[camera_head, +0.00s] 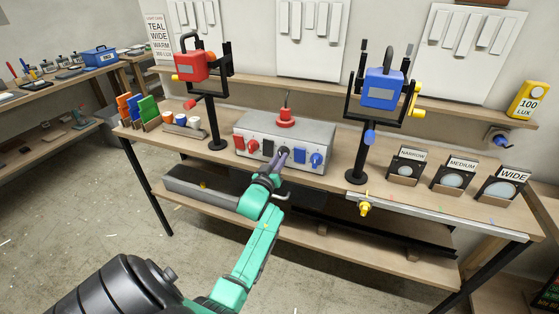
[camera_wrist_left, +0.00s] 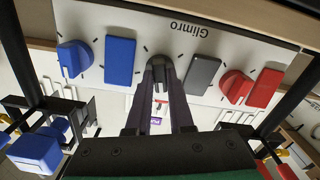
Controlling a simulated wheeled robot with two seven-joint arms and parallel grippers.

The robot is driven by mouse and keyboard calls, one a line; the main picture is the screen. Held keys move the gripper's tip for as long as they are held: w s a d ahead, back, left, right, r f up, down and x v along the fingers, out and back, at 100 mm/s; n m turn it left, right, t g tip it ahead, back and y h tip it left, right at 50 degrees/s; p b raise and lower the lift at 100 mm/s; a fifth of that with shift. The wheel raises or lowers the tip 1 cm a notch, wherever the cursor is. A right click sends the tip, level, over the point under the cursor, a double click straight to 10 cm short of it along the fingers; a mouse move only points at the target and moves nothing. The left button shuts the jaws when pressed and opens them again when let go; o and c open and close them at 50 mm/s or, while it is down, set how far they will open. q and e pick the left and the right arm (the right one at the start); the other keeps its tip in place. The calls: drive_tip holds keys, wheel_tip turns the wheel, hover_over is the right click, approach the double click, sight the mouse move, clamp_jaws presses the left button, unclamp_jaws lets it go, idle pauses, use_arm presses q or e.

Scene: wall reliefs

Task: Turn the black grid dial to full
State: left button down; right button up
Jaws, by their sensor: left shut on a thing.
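The black grid dial (camera_wrist_left: 158,61) is a dark round knob in the middle of the white front panel of a control box (camera_head: 310,131). In the left wrist view it sits between the fingers of my left gripper (camera_wrist_left: 160,72), which are shut on it. In the head view my left gripper (camera_head: 283,156) reaches the box front from below and partly covers the dial. Small tick marks show around the dial in the wrist view; its pointer is hidden by the fingers. My right gripper is not in view.
Beside the dial are a dark grey switch (camera_wrist_left: 202,74), a blue switch (camera_wrist_left: 120,60), a blue dial (camera_wrist_left: 74,58) and a red dial (camera_wrist_left: 236,87). A red lamp (camera_head: 194,66) and a blue lamp (camera_head: 382,88) stand on posts either side of the box.

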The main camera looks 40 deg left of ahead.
use_arm(q)
drive_tip(key=shift+m+b, duration=3.1)
drive_tip(key=shift+m, duration=12)
drive_tip(key=c, duration=0.8)
unclamp_jaws()
